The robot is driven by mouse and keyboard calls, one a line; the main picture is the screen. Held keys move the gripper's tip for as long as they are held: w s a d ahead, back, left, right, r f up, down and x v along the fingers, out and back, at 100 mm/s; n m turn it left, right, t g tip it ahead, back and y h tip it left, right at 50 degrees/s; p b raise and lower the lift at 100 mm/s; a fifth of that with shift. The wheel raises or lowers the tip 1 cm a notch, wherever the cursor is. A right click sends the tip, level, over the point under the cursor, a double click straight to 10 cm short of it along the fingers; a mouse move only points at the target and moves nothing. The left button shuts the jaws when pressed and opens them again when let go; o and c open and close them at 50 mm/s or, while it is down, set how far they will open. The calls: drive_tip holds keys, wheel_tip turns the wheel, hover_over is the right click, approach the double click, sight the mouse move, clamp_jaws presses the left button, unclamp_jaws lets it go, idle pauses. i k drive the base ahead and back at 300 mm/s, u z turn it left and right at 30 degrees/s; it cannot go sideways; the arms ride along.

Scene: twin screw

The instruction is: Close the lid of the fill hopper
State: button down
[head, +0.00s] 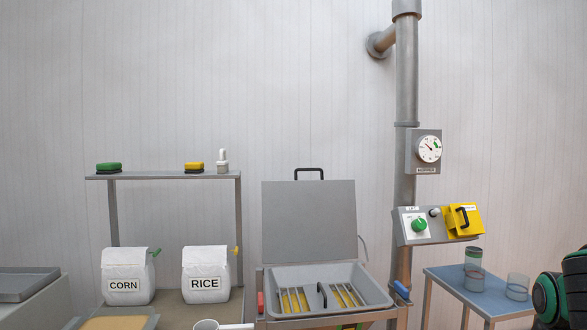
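The fill hopper (272,279) stands at the lower middle of the head view. It is a grey metal basin with slatted openings that show yellow inside. Its flat grey lid (309,222) stands open, upright along the hopper's back edge, with a black handle (310,172) on its top edge. Part of my arm, dark with green rings, shows at the lower right edge. My gripper is not in view.
Left of the hopper are bags marked CORN (124,286) and RICE (206,284) under a shelf (165,176). A vertical pipe (407,80) and a control panel (437,229) stand to the right. A blue side table (460,281) holds clear containers.

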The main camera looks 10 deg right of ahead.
sight(303, 221)
drive_tip(key=z, duration=0.1)
drive_tip(key=i, duration=1)
drive_tip(key=u, duration=0.1)
